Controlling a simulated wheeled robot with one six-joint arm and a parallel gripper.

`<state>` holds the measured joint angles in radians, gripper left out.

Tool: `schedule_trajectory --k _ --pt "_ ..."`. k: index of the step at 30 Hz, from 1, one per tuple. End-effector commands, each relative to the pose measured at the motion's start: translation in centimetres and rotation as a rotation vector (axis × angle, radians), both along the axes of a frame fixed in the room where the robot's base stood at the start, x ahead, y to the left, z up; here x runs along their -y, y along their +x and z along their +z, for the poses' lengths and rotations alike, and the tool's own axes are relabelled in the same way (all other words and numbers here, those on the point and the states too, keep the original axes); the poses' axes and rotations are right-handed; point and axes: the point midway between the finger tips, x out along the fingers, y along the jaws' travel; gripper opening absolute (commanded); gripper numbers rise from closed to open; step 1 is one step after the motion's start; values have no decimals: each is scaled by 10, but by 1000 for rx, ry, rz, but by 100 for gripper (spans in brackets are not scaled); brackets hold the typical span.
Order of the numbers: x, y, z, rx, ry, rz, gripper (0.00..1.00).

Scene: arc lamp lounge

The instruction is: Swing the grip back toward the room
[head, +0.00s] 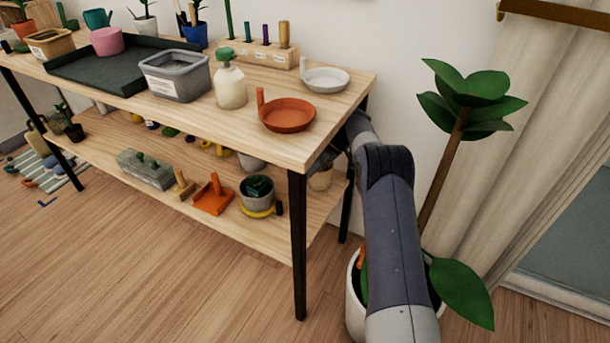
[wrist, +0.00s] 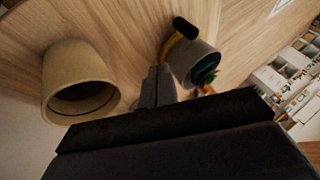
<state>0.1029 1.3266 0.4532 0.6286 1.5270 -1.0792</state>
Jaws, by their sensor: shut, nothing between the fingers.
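My arm reaches to the right end of the wooden bench (head: 345,110), and its far end goes behind the tabletop's corner in the head view. My gripper is mostly hidden there. In the wrist view my gripper (wrist: 158,75) is shut and empty, with its fingers together. They point in over the lower shelf (head: 120,165), between a beige pot (wrist: 78,75) on the left and a grey pot (wrist: 192,62) on the right. I cannot tell whether the fingers touch the grey pot.
A tall plant (head: 465,105) in a white pot (head: 353,300) stands close beside my arm, with the curtain (head: 540,130) behind. The bench's black front leg (head: 298,240) is left of my arm. A terracotta dish (head: 288,115) sits near the tabletop's corner. Floor (head: 180,290) in front is clear.

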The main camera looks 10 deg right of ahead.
Motion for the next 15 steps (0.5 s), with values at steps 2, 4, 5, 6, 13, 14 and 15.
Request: schedule_trajectory --k 2,4,5,6,13,14,15 --pt "-11 -2 -17 -4 1 3 0" --pt "-20 -3 -30 -4 0 3 0" --pt "-24 -4 -35 -4 1 3 0" --pt "-29 -4 -42 -4 1 3 0" --pt "-55 -11 -66 -1 1 2 0" --pt "-57 -14 -66 -1 0 1 0" --pt "-60 -16 -65 -1 0 1 0"
